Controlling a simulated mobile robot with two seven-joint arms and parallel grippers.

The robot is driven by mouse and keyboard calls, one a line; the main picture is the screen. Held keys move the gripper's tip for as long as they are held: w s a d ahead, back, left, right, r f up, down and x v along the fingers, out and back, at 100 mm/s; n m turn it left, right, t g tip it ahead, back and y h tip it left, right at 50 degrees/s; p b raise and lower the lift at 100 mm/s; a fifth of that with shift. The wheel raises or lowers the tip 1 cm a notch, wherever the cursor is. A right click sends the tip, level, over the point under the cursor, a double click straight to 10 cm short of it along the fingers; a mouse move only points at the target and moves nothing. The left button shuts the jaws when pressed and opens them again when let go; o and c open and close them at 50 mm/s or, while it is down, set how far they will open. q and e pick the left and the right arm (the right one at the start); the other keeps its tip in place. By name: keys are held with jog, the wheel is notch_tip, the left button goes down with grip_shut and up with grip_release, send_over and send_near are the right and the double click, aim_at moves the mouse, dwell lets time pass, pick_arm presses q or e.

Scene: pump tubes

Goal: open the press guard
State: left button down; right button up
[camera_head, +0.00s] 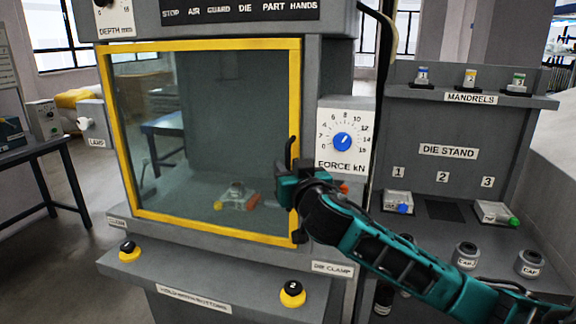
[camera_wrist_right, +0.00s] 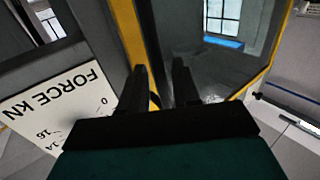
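The press guard (camera_head: 200,47) is a clear panel in a yellow frame across the front of the press. It looks closed, its frame lying against the press opening. A dark handle (camera_head: 289,152) shows at its right edge, partly hidden by my gripper. My right gripper (camera_head: 287,187) is at this right edge, in front of the frame. In the right wrist view the fingers (camera_wrist_right: 160,82) stand apart, with the yellow guard frame (camera_wrist_right: 131,38) just beyond them. A thin dark piece shows between the fingers; whether they touch it I cannot tell. My left gripper is out of view.
The force dial (camera_head: 343,142) is close right of my gripper. Two hold-down buttons (camera_head: 292,294) (camera_head: 128,251) stick up from the ledge below the guard. The die stand (camera_head: 448,152) is at right, with cups near my right arm. A small fixture (camera_head: 237,197) sits behind the guard.

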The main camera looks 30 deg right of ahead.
jog(key=shift+w+d, duration=0.1)
jog(key=shift+w, duration=0.35)
grip_shut()
dwell(0.3)
